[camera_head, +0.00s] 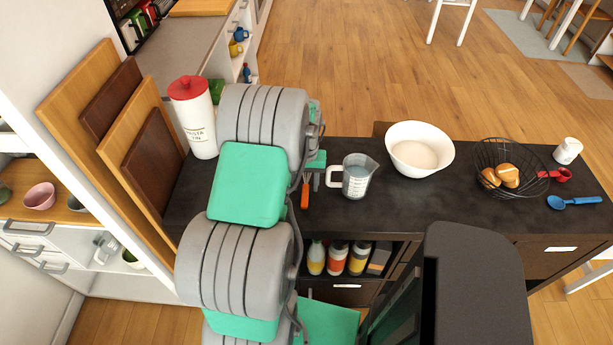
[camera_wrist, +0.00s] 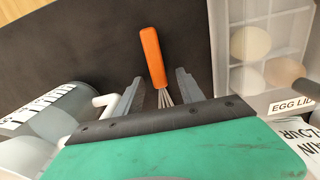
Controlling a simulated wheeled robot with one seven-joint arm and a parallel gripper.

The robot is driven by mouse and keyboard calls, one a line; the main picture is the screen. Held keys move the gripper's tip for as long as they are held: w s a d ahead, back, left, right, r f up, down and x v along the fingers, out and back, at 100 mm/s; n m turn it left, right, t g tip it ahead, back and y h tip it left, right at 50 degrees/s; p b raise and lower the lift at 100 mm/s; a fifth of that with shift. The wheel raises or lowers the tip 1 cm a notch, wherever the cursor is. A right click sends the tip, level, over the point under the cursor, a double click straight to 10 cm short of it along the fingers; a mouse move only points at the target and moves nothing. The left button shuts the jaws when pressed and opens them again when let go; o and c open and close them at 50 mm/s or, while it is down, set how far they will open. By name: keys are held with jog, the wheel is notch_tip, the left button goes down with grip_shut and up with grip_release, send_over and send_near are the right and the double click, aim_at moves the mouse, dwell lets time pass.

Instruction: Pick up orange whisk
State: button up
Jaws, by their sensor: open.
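The orange whisk (camera_head: 305,196) lies on the dark countertop (camera_head: 347,216), just left of the measuring jug. In the wrist view its orange handle (camera_wrist: 152,55) points away from me, slightly tilted. Its wire end lies between the two fingers, and the rest of it is hidden behind my gripper's body. My gripper (camera_wrist: 160,90) is open, with one grey finger on each side of the whisk and a gap to both. In the head view my gripper (camera_head: 312,177) is partly hidden by my arm, just above the whisk.
The measuring jug (camera_head: 357,176) stands close right of the whisk; its white handle (camera_wrist: 104,103) is near the left finger. An egg container (camera_wrist: 262,60) stands to the right in the wrist view. Farther right are a white bowl (camera_head: 419,150) and a wire basket (camera_head: 511,155).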

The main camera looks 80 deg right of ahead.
grip_shut()
dwell(0.4)
